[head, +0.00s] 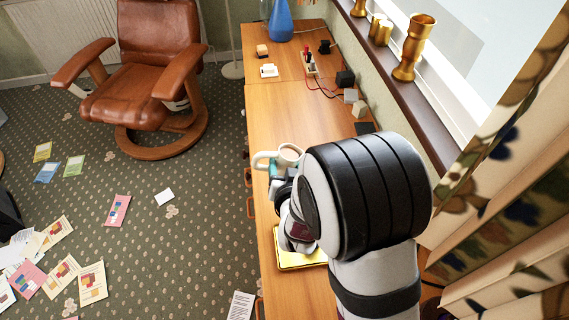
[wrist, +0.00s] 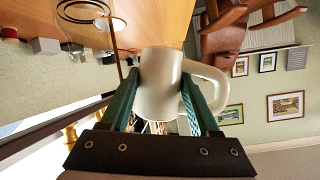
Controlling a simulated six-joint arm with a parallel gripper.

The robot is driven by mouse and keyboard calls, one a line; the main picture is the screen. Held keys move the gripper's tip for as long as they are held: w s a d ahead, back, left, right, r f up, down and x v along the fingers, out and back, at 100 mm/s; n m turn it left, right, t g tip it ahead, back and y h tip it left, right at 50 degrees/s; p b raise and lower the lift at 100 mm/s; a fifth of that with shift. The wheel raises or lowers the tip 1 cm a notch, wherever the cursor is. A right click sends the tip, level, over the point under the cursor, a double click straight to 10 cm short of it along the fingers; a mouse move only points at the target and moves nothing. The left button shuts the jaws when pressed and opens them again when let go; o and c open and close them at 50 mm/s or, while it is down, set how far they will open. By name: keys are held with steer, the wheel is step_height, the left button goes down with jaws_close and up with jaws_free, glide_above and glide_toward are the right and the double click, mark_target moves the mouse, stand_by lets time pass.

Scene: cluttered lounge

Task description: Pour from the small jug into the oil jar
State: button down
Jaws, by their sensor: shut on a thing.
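The small jug (head: 288,155) is a cream-white vessel with a loop handle on its left. My gripper (head: 279,173) is shut on the jug, which sits over the wooden desk. In the wrist view, the jug (wrist: 158,88) stands between the two green fingers of my gripper (wrist: 158,100), with its handle to the right. I cannot tell its height above the desk.
Brass vessels (head: 412,48) line the windowsill. A leather chair (head: 140,70) stands left. The desk's middle looks clear.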

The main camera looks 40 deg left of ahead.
steer(key=shift+w+d+f+m+g+y, duration=0.45)
steer(key=shift+w+f+m, duration=0.15)
steer(key=shift+f, duration=0.15)
steer(key=shift+w+d+f+m+g+y, duration=0.15)
steer(key=shift+f+m+g+y, duration=0.35)
steer(key=shift+m, duration=0.4)
steer(key=shift+r+m+g+y, duration=0.35)
steer(key=shift+m, duration=0.25)
steer(key=shift+r+m+g+y, duration=0.7)
steer(key=shift+r+m+y, duration=0.15)
steer(key=shift+m, duration=0.35)
steer(key=shift+f+n+t+h, duration=0.15)
steer(key=shift+n+t+h, duration=0.35)
steer(key=shift+n, duration=0.4)
steer(key=n+h, duration=0.1)
steer(key=n+t+h, duration=0.1)
steer(key=shift+f+n, duration=0.25)
steer(key=shift+n, duration=0.05)
